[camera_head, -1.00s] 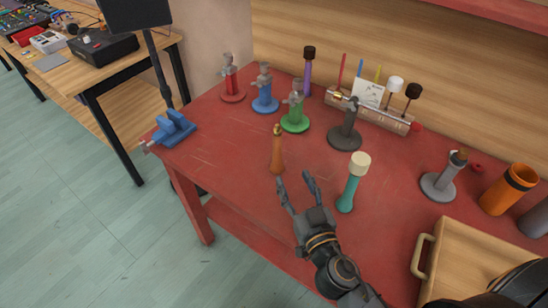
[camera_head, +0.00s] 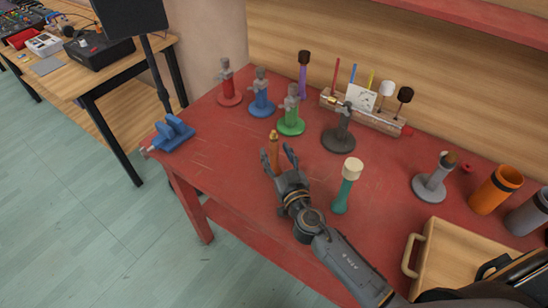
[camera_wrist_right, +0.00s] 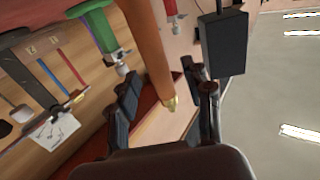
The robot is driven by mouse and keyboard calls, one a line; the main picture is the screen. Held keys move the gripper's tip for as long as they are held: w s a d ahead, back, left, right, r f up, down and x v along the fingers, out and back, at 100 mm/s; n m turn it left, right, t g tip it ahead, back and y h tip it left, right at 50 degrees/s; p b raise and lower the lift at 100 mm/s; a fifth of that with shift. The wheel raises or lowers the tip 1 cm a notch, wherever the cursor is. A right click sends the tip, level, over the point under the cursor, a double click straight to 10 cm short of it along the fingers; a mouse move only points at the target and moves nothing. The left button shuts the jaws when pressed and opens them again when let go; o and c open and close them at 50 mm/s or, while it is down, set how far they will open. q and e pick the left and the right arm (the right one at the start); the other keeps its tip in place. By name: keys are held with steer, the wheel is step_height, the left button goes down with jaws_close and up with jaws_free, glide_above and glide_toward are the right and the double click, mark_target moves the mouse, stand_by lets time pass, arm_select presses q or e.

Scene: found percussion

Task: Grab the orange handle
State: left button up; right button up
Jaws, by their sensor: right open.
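The orange handle (camera_head: 273,147) stands upright on the red table, with a brass-coloured tip on top. Its lower part is hidden behind my right gripper in the head view. My right gripper (camera_head: 279,160) is open, with its fingers reaching up to either side of the handle. In the wrist view the orange handle (camera_wrist_right: 148,45) runs between the two spread fingers of the right gripper (camera_wrist_right: 160,82). I see a gap on the finger sides, and the fingers are not closed on it. My left gripper is not in view.
A teal mallet with a cream head (camera_head: 347,186) stands just right of my right gripper. Red (camera_head: 228,85), blue (camera_head: 261,95) and green (camera_head: 291,112) stands are behind. A blue vise (camera_head: 172,134) sits at the left table edge. A wooden box (camera_head: 465,262) is at the right.

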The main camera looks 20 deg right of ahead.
steer(key=w, duration=0.2)
steer(key=shift+w, duration=0.3)
jaws_close()
